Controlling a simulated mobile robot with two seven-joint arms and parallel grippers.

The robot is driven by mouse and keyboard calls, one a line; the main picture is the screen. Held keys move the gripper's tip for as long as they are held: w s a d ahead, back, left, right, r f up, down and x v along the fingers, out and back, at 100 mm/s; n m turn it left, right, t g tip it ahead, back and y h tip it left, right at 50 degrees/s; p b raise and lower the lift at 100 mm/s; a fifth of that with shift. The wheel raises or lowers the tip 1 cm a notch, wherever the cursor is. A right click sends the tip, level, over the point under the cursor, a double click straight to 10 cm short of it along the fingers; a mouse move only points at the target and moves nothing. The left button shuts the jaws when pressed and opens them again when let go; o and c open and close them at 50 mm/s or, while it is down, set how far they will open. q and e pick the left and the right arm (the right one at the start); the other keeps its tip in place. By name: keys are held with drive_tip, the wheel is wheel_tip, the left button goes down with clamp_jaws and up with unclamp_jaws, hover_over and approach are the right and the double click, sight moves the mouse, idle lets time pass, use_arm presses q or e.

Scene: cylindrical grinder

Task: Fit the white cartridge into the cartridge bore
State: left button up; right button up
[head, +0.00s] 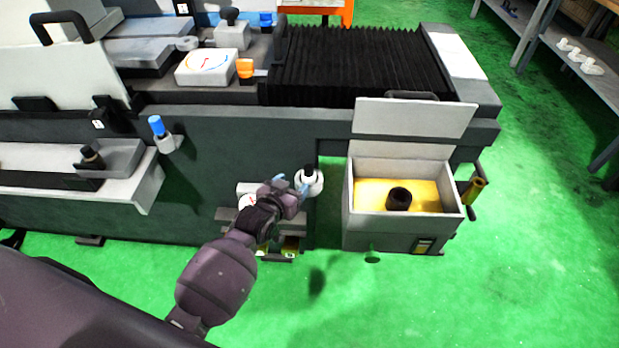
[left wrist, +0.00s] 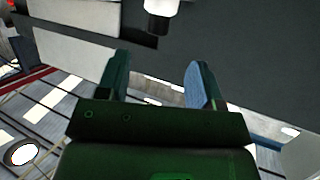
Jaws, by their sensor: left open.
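The white cartridge (head: 314,187), a white round body with a black top, stands at the machine's front face in the head view. A white piece with a black end, seemingly the same cartridge (left wrist: 160,6), shows at the top edge of the left wrist view, beyond the fingertips. My left gripper (head: 293,188) is just left of the cartridge, partly overlapping it in the picture. Its fingers (left wrist: 158,64) are apart with nothing between them. A dark open cylinder (head: 399,198), which looks like the cartridge bore, stands in the yellow-floored box. My right gripper is out of view.
The grey box (head: 365,228) is open, its lid (head: 415,117) raised behind it. A brass-coloured cylinder (head: 473,190) is at the box's right side. A blue-capped piece (head: 157,127) is on the machine's front. Green floor (head: 530,240) is clear at right.

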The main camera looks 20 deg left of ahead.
sight(307, 169)
use_arm(q)
drive_tip(key=b+x, duration=0.1)
drive_tip(key=x, duration=0.4)
drive_tip(key=shift+d+r, duration=0.1)
drive_tip(key=shift+r, duration=0.05)
drive_tip(key=shift+w+d, duration=0.1)
drive_tip(key=shift+w, duration=0.95)
drive_tip(key=x, duration=0.1)
drive_tip(key=b+x, duration=0.1)
drive_tip(key=x, duration=0.1)
drive_tip(key=shift+f, duration=0.35)
drive_tip(key=shift+w+d+b, duration=0.1)
drive_tip(key=shift+w+b, duration=0.3)
drive_tip(key=shift+w, duration=0.3)
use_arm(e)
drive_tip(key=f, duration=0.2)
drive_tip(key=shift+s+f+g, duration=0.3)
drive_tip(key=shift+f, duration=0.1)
use_arm(q)
drive_tip(key=c, duration=1.1)
drive_tip(key=shift+o, duration=0.2)
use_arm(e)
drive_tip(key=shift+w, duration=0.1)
